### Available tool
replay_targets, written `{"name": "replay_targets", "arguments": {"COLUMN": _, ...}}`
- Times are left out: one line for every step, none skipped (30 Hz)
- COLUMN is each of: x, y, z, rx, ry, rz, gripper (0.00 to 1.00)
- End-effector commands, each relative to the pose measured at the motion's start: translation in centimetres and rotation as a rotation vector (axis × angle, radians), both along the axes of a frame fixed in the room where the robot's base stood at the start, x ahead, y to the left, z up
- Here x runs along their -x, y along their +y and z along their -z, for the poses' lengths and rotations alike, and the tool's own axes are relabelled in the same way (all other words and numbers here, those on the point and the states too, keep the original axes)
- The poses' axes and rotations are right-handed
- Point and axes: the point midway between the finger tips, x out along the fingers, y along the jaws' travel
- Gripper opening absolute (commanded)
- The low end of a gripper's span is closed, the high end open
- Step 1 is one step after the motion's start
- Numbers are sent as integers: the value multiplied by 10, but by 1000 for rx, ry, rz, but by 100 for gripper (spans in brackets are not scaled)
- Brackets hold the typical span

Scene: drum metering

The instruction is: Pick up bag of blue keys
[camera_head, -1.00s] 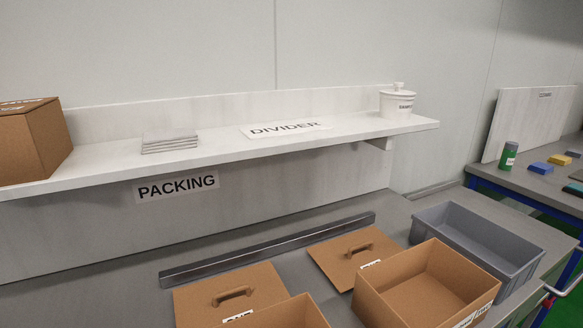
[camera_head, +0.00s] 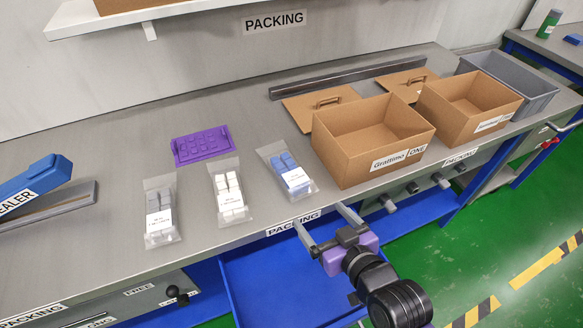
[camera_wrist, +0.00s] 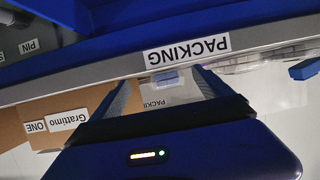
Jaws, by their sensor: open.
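The bag of blue keys (camera_head: 287,170) is a clear bag with blue pieces and a white label. It lies flat on the grey bench (camera_head: 245,130) near its front edge, left of a cardboard box. My gripper (camera_head: 318,214) is open and empty, at the bench's front edge, nearer the viewer than the bag and apart from it. In the wrist view, which looks upside down, my two fingers (camera_wrist: 160,84) are spread. A small pale blue patch shows between them under the PACKING label; I cannot tell if it is the bag.
Two bags of whitish keys (camera_head: 230,190) (camera_head: 160,210) lie to the left. A purple tray (camera_head: 203,146) lies behind them. Open cardboard boxes (camera_head: 370,150) (camera_head: 440,110) stand right, with a grey bin (camera_head: 540,100) beyond. A blue drawer (camera_head: 270,290) is below the bench edge.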

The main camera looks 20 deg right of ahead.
Motion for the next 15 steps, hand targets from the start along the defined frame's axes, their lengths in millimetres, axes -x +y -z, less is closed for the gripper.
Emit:
{"name": "replay_targets", "arguments": {"x": -19, "y": 0, "z": -10, "rx": 1, "ry": -3, "rz": -7, "gripper": 89}}
{"name": "replay_targets", "arguments": {"x": -28, "y": 0, "z": -14, "rx": 1, "ry": 0, "rz": -12, "gripper": 89}}
{"name": "replay_targets", "arguments": {"x": -39, "y": 0, "z": -19, "rx": 1, "ry": 5, "rz": -18, "gripper": 89}}
{"name": "replay_targets", "arguments": {"x": -47, "y": 0, "z": -22, "rx": 1, "ry": 8, "rz": -24, "gripper": 89}}
{"name": "replay_targets", "arguments": {"x": -53, "y": 1, "z": -25, "rx": 1, "ry": 12, "rz": -29, "gripper": 89}}
{"name": "replay_targets", "arguments": {"x": -61, "y": 1, "z": -29, "rx": 2, "ry": 15, "rz": -35, "gripper": 89}}
{"name": "replay_targets", "arguments": {"x": -67, "y": 2, "z": -32, "rx": 2, "ry": 17, "rz": -39, "gripper": 89}}
{"name": "replay_targets", "arguments": {"x": -71, "y": 2, "z": -34, "rx": 3, "ry": 20, "rz": -43, "gripper": 89}}
{"name": "replay_targets", "arguments": {"x": -76, "y": 2, "z": -37, "rx": 3, "ry": 23, "rz": -47, "gripper": 89}}
{"name": "replay_targets", "arguments": {"x": -79, "y": 2, "z": -39, "rx": 4, "ry": 24, "rz": -49, "gripper": 89}}
{"name": "replay_targets", "arguments": {"x": -81, "y": 2, "z": -40, "rx": 4, "ry": 26, "rz": -51, "gripper": 89}}
{"name": "replay_targets", "arguments": {"x": -84, "y": 2, "z": -41, "rx": 3, "ry": 28, "rz": -53, "gripper": 89}}
{"name": "replay_targets", "arguments": {"x": -86, "y": 3, "z": -41, "rx": 4, "ry": 29, "rz": -55, "gripper": 89}}
{"name": "replay_targets", "arguments": {"x": -88, "y": 3, "z": -41, "rx": 4, "ry": 29, "rz": -55, "gripper": 89}}
{"name": "replay_targets", "arguments": {"x": -91, "y": 3, "z": -40, "rx": 4, "ry": 30, "rz": -56, "gripper": 89}}
